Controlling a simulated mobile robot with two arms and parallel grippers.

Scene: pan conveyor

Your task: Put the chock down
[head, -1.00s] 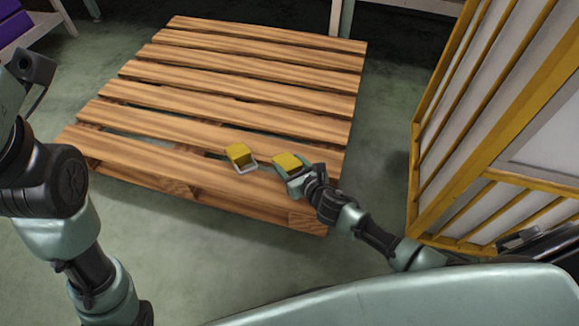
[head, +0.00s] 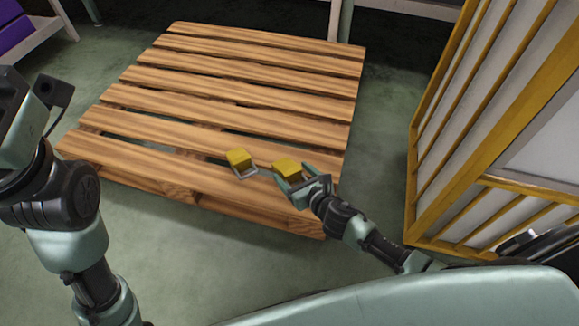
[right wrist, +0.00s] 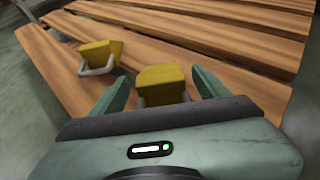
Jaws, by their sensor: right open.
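A yellow chock (head: 287,167) with a grey handle sits on the near right part of the wooden pallet (head: 225,110). My right gripper (head: 289,179) is open at it. In the right wrist view this chock (right wrist: 162,82) stands between the two spread fingers, with a gap visible on each side. A second yellow chock (head: 239,158) with a grey handle sits on the pallet just left of the first; it also shows in the right wrist view (right wrist: 98,55). My left arm shows at the left edge, but its gripper is out of the picture.
A yellow-framed panel structure (head: 490,130) stands close on the right. A rack with purple items (head: 14,34) is at the far left. Most of the pallet beyond the chocks is bare, and green floor surrounds it.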

